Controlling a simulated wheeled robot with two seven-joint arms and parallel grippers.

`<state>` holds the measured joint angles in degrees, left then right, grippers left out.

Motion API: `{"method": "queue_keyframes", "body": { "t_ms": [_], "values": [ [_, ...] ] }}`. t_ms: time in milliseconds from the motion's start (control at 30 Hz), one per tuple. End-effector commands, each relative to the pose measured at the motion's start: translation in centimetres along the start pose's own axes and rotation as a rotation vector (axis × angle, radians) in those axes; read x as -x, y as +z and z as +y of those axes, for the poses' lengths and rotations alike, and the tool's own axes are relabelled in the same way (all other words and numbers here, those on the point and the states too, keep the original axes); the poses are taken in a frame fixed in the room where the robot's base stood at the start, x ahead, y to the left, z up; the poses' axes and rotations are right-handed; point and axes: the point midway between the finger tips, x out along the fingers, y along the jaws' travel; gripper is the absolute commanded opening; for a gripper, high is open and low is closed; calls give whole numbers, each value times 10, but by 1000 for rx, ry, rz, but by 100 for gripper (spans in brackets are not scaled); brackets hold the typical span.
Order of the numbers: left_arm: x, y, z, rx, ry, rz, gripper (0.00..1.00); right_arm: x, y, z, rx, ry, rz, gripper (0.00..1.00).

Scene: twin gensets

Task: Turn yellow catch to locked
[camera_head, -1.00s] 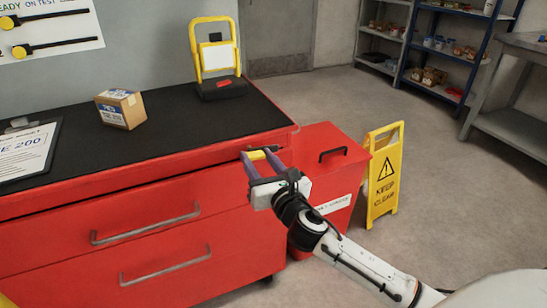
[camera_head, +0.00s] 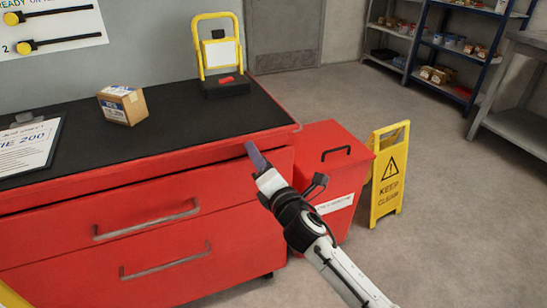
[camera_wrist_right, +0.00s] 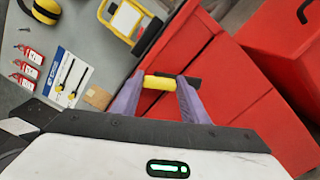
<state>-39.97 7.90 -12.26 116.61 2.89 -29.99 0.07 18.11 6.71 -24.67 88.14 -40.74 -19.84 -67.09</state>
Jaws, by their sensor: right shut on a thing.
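The yellow catch (camera_wrist_right: 158,83) with a dark end shows in the right wrist view, at the red cabinet's top edge between my two purple fingertips. My right gripper (camera_head: 256,158) is shut on it; the gripper also shows in the right wrist view (camera_wrist_right: 165,86). In the head view the gripper is seen edge-on at the front right corner of the red cabinet (camera_head: 160,264), and it hides the catch. I cannot tell the catch's exact angle. My left gripper is not in view.
A red bin (camera_head: 324,150) stands right of the cabinet, close to my right arm. A yellow sign (camera_head: 388,175) stands beyond it. A small carton (camera_head: 123,105) and a yellow-framed stand (camera_head: 220,62) are on the black top. The floor at right is open.

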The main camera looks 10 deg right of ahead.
Motion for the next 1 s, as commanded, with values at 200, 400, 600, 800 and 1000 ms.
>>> {"method": "queue_keyframes", "body": {
  "t_ms": [200, 400, 600, 800, 1000],
  "values": [
    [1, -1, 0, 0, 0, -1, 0, -2, -8, 2, -202, 3, 12, 0],
    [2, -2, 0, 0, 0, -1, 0, -2, -7, 1, -353, 2, 11, 0],
    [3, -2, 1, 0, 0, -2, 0, -2, -7, 1, -458, 2, 11, 0],
    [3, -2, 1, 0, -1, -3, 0, -2, -8, 1, -516, 2, 12, 0],
    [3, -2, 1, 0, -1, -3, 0, -2, -8, 1, -538, 2, 13, 0]
  ]
}}
